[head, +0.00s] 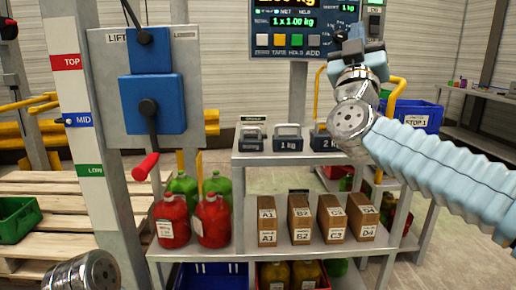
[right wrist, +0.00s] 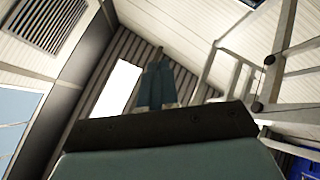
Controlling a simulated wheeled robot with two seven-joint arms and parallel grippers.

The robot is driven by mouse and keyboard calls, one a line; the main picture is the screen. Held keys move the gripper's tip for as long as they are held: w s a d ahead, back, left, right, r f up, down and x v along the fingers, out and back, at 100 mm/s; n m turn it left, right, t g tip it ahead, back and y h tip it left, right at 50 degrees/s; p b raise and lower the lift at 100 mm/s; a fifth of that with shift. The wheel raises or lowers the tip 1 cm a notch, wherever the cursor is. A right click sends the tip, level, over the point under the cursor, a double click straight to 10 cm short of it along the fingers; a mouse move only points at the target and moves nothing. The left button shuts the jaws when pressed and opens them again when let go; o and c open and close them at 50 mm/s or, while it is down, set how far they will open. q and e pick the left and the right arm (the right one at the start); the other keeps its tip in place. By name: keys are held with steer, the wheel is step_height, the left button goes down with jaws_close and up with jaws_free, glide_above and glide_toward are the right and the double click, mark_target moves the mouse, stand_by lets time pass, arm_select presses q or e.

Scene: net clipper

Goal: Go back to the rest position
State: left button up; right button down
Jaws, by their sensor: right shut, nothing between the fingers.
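My right arm comes in from the right edge of the head view, with a light-blue ribbed sleeve, and bends upward at a metal joint. My right gripper (head: 354,36) points up, beside the scale display and above the top shelf. In the right wrist view its fingers (right wrist: 156,84) are shut together with nothing between them, against the ceiling and wall. Only a metal piece of my left arm shows at the bottom left of the head view; the left gripper is out of view.
A panel with a red-handled lever (head: 146,166) stands at the left. A shelf unit (head: 290,158) holds weights on top, with red jugs (head: 212,220) and labelled boxes (head: 300,219) below. A display (head: 292,28) rises behind. A blue bin (head: 426,112) stands at the right.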

steer(key=w+a+f+n+g+y, duration=0.1)
steer(key=w+f, duration=0.3)
steer(key=f, duration=0.5)
steer(key=w+a+f+n+g+y, duration=0.1)
steer(key=w+a+f+g+y, duration=0.1)
steer(key=f, duration=0.8)
steer(key=w+a+f+n+g+y, duration=0.2)
steer(key=w+f+y, duration=0.3)
steer(key=f, duration=0.5)
steer(key=shift+w+a, duration=0.6)
steer(key=shift+w, duration=0.25)
step_height(320, 180, down, 27)
steer(key=s+a+g+y, duration=0.2)
steer(key=s+g+y, duration=0.1)
steer(key=g, duration=0.4)
steer(key=s+f+m+g, duration=0.1)
steer(key=s+f+g, duration=0.2)
steer(key=s+f, duration=0.5)
steer(key=s+f+m+g, duration=0.2)
steer(key=s+f, duration=0.1)
steer(key=f, duration=0.8)
steer(key=s+f+m+g, duration=0.1)
steer(key=s+f+g, duration=0.3)
steer(key=s, duration=0.7)
steer(key=s+f+m+g, duration=0.2)
steer(key=s+f+g, duration=0.2)
steer(key=s+f, duration=0.4)
steer(key=s, duration=0.4)
steer(key=shift+s+d+f+y, duration=0.25)
steer(key=shift+s+f+y, duration=0.05)
